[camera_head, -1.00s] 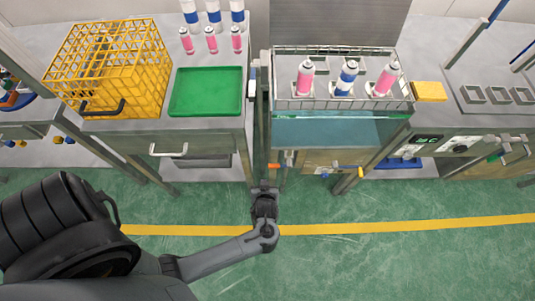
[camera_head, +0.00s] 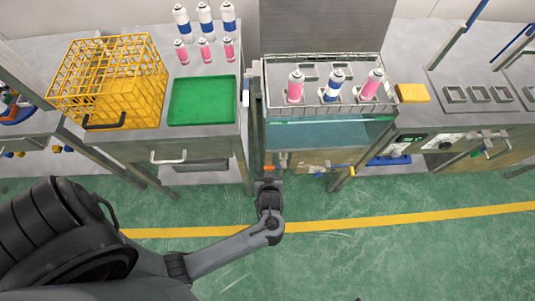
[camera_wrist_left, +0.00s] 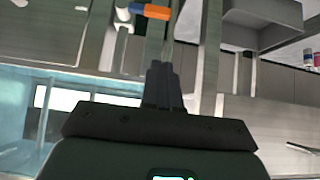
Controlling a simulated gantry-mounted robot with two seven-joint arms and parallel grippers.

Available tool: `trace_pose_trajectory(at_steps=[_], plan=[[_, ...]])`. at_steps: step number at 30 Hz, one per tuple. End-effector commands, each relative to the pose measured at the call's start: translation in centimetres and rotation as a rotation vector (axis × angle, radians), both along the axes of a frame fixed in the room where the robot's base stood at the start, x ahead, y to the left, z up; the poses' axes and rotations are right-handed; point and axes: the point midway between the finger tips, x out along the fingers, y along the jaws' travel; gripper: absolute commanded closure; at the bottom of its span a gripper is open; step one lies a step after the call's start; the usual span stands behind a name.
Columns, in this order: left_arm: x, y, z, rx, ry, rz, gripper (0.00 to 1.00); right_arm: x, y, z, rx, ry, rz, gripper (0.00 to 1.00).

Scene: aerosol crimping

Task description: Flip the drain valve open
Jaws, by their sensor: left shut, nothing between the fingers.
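An orange valve handle (camera_head: 268,168) sits low at the left end of the water bath's front. It also shows in the left wrist view as an orange lever (camera_wrist_left: 150,11) with a blue end, on a pale pipe fitting (camera_wrist_left: 122,18). My left gripper (camera_head: 269,182) is just in front of and below the handle in the head view. In the left wrist view its fingers (camera_wrist_left: 163,72) are shut and empty, pointing toward the lever, with a visible gap between. My right gripper is not in view.
The glass-fronted bath (camera_head: 330,134) carries a wire basket (camera_head: 300,107) with pink and blue cans. Left of it is a bench with a green tray (camera_head: 203,101) and a yellow crate (camera_head: 148,100). A steel post (camera_head: 250,150) stands close to the gripper. The green floor in front is clear.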

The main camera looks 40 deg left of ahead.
Motion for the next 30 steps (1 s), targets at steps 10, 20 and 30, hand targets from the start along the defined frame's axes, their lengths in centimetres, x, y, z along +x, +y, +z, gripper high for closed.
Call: trace_pose_trajectory(at_steps=[10, 20, 30], plan=[[2.4, 2.7, -3.8, 0.003, 0.000, 0.001, 1.00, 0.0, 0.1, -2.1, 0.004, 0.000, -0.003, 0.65], [4.6, 5.1, -8.2, 0.001, 0.003, -0.001, 1.00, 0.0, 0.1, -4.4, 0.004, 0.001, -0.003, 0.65], [4.5, 5.0, -10.7, 0.000, 0.001, 0.001, 1.00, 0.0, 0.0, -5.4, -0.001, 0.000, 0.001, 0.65]])
